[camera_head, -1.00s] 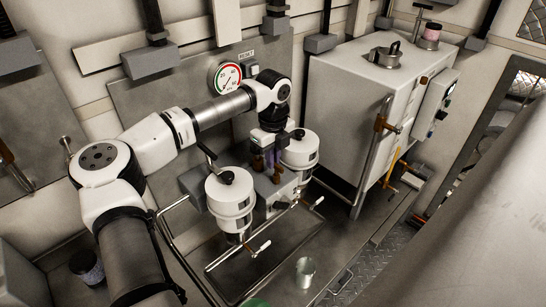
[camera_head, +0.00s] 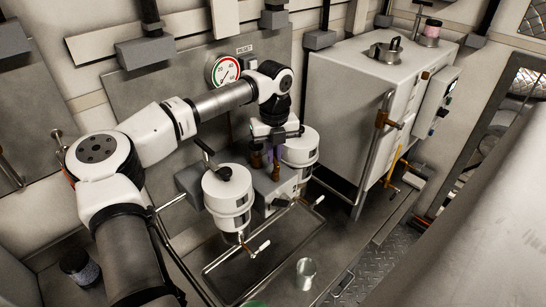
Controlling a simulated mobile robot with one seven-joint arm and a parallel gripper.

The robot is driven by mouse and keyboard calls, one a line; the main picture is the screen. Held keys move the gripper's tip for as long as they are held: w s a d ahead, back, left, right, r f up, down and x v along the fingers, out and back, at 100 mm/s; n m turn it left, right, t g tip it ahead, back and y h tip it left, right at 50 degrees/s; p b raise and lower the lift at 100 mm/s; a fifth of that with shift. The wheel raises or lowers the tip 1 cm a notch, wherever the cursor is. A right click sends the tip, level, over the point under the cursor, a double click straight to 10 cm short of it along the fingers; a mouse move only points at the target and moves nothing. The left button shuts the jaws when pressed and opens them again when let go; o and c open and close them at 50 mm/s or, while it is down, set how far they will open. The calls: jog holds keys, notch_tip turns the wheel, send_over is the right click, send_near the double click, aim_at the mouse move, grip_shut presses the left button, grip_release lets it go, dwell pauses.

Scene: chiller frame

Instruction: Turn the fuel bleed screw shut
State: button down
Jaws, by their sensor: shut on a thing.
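My gripper (camera_head: 267,160) points down between two white filter canisters, the left canister (camera_head: 228,199) and the right canister (camera_head: 301,149). It is shut on a small brass-coloured part, which I take to be the fuel bleed screw (camera_head: 276,172), on top of the grey filter block (camera_head: 278,189). A second brass-coloured fitting (camera_head: 256,160) shows just left of it. The fingertips and the screw are small and partly hidden, so the screw's turn angle cannot be read.
A gauge (camera_head: 226,71) is on the wall plate behind my arm. A large white box (camera_head: 345,97) with a vertical pipe (camera_head: 372,160) stands to the right. A drip tray (camera_head: 215,268) lies below, with a metal cup (camera_head: 305,271) beside it.

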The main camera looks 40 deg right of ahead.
jog(key=m, duration=0.2)
jog(key=m+b, duration=0.1)
jog(key=m, duration=0.3)
jog(key=shift+s+d+m, duration=0.25)
jog(key=shift+d+m, duration=0.05)
jog(key=shift+d, duration=0.05)
jog(key=m, duration=0.5)
jog(key=shift+s+d+m+b, duration=0.1)
jog(key=shift+s+m+b, duration=0.2)
jog(key=shift+s+b, duration=0.05)
jog(key=c, duration=1.5)
grip_release()
jog(key=shift+r, duration=0.1)
jog(key=shift+r+b, duration=0.95)
jog(key=shift+r, duration=5.9)
